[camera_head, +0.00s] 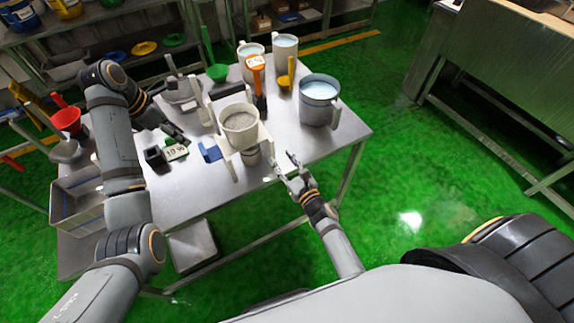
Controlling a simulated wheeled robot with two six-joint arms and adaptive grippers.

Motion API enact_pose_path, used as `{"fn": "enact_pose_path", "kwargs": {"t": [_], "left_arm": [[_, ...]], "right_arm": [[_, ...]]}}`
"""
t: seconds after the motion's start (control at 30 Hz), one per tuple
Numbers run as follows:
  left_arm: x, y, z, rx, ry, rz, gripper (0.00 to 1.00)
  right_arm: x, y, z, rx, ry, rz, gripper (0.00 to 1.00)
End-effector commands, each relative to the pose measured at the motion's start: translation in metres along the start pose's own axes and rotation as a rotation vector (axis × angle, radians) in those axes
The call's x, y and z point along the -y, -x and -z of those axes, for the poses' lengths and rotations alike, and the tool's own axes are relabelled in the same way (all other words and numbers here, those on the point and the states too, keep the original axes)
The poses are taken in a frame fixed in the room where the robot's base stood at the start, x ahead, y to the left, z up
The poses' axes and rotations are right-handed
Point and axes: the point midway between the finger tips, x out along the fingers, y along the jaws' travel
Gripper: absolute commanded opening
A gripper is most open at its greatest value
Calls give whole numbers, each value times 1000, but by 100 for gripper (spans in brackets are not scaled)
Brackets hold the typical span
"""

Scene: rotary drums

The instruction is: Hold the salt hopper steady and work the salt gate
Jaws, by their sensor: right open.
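The salt hopper appears to be the pale round funnel (240,118) filled with grey grains, standing upright in a white frame on the table. A small cup-like part (251,155) shows beneath it. A blue piece (210,151) sits at the left of its base; I cannot tell whether it is the salt gate. My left gripper (181,137) is low over the table, left of the hopper and apart from it; its fingers are too small to read. My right gripper (289,164) is open and empty, at the table's front edge, right of and nearer than the hopper.
A large grey jug (319,101) with pale blue contents stands right of the hopper. An orange-handled tool (256,70) and two white jugs stand behind. A black device (155,157) with a display lies near my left gripper. A metal bin (78,203) is at left.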

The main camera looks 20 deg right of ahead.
Motion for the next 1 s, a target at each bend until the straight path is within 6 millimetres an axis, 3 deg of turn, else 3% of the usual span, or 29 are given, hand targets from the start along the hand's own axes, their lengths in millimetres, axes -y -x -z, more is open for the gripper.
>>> {"fn": "enact_pose_path", "kwargs": {"t": [0.2, 0.4, 0.77, 1.0], "left_arm": [[0, 0, 0, 0, 0, 0, 38], [0, 0, 0, 0, 0, 0, 38], [0, 0, 0, 0, 0, 0, 38], [0, 0, 0, 0, 0, 0, 38]], "right_arm": [[0, -47, -1, 2, -2, -1, 42], [0, -75, 0, 0, -4, 0, 42], [0, -83, 0, -1, -2, 0, 42], [0, -82, 0, -1, -3, 0, 12]]}}
